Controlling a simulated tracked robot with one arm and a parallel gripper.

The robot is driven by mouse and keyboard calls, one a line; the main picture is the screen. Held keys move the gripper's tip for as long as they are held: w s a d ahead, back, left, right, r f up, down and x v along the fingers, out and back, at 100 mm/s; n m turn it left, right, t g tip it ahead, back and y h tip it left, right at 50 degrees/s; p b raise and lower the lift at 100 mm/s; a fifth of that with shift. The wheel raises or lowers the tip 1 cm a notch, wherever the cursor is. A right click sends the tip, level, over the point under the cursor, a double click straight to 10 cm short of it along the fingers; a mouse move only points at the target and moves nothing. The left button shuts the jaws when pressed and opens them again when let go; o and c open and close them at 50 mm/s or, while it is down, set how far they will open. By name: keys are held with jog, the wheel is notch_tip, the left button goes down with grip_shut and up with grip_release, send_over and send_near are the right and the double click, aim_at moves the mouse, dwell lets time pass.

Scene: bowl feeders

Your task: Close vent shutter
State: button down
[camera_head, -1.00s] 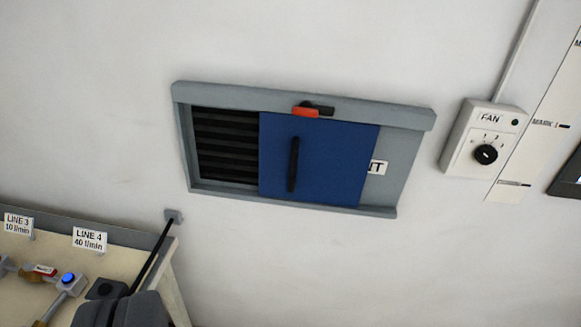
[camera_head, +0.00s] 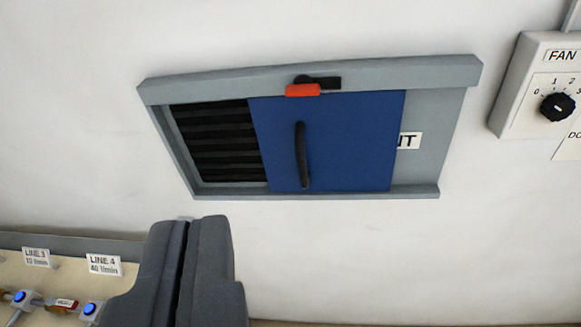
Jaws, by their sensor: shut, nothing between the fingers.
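The vent shutter is a blue sliding panel (camera_head: 345,140) in a grey frame (camera_head: 310,75) on the wall. It covers the middle of the frame and leaves the dark louvres (camera_head: 215,145) on the left uncovered. A black vertical handle (camera_head: 301,155) stands on the panel's left part. A red-tipped black latch (camera_head: 303,89) sits on the top rail above the panel. My gripper (camera_head: 190,222) is below and left of the vent, apart from it, with its two dark fingers shut and nothing between them.
A fan control box (camera_head: 545,90) with a dial is on the wall at the right. A bench with line labels (camera_head: 104,265) and blue-capped valves (camera_head: 89,308) is at the lower left. A partly covered label (camera_head: 409,141) shows right of the panel. The wall below the vent is clear.

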jog(key=w+d+f+m+p, duration=0.25)
jog(key=w+f, duration=0.25)
jog(key=w, duration=0.3)
jog(key=m+t+h+p, duration=0.2)
jog(key=m+h+p, duration=0.25)
jog(key=m, duration=1.25)
send_near(327, 156)
jog(key=w, duration=0.1)
jog(key=w+a+r, duration=0.1)
jog(key=w+a, duration=0.1)
jog(key=w, duration=0.1)
jog(key=shift+r, duration=0.25)
